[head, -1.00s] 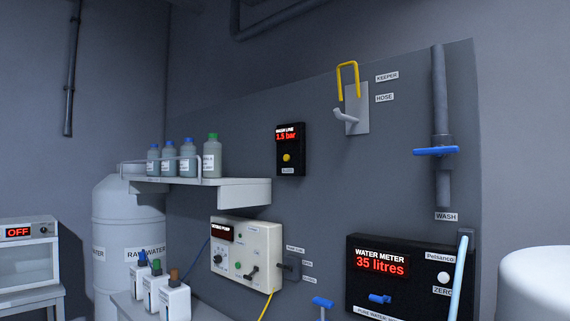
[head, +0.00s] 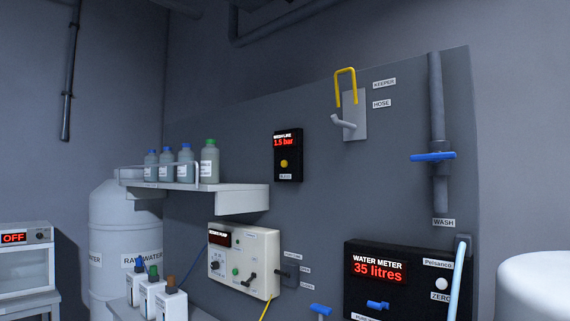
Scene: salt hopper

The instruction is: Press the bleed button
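The bleed button is a round yellow button (head: 284,164) on a small black box (head: 288,146) mounted on the grey panel. The box has a red display that reads 1.5 bar under a wash line heading. A small label (head: 286,176) sits below the button; its text is too small to read surely. Nothing touches or covers the button. Neither of my grippers shows in the head view.
A shelf with several bottles (head: 235,199) juts out left of the box. Below are a white dosing pump (head: 243,262) and a black water meter (head: 400,290) reading 35 litres. A yellow keeper (head: 345,72), hose hook and blue-handled wash valve (head: 433,157) are to the right.

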